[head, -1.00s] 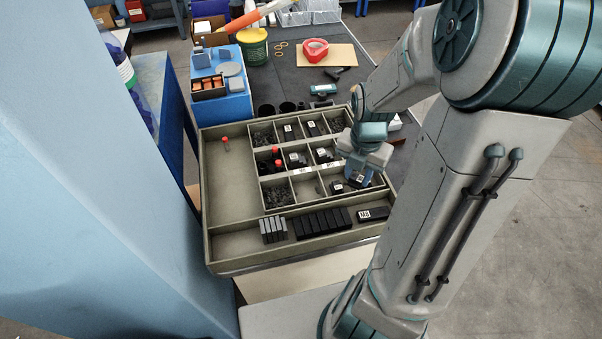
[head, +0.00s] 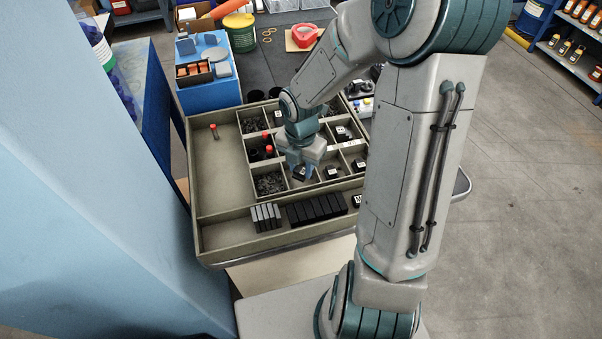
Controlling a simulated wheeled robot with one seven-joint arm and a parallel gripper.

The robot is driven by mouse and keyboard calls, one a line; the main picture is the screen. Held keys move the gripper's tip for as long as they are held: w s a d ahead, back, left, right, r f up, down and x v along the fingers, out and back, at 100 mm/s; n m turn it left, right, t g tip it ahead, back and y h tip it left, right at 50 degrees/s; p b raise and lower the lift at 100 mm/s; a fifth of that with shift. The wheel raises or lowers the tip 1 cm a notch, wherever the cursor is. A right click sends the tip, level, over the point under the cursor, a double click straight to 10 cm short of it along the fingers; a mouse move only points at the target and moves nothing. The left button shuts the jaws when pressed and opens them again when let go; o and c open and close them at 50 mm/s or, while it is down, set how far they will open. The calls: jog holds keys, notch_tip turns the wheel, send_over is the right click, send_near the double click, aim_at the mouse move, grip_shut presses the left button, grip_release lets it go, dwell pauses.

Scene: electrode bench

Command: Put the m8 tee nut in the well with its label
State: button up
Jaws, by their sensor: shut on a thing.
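My gripper (head: 301,169) points down over the front row of wells in the tray and is shut on a small dark piece (head: 300,174) with a pale mark, taken to be the m8 tee nut. The piece is in or just above the second front well from the left; its height is hard to tell, and the fingers hide part of it. Labels on the dividers are too small to read. The sectioned tray (head: 222,190) holds several wells with dark parts, some with white labels.
The front-left well (head: 269,184) holds loose dark bits. Dark blocks (head: 315,209) and grey blocks (head: 266,216) lie in the front trough. A red-capped item (head: 214,131) stands in the mostly bare left compartment. A blue box (head: 208,92) stands behind the tray.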

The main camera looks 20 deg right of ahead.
aim_at(301, 169)
jog(key=shift+f, duration=1.4)
jog(key=shift+f+b, duration=0.15)
jog(key=shift+b, duration=0.15)
jog(key=o, duration=1)
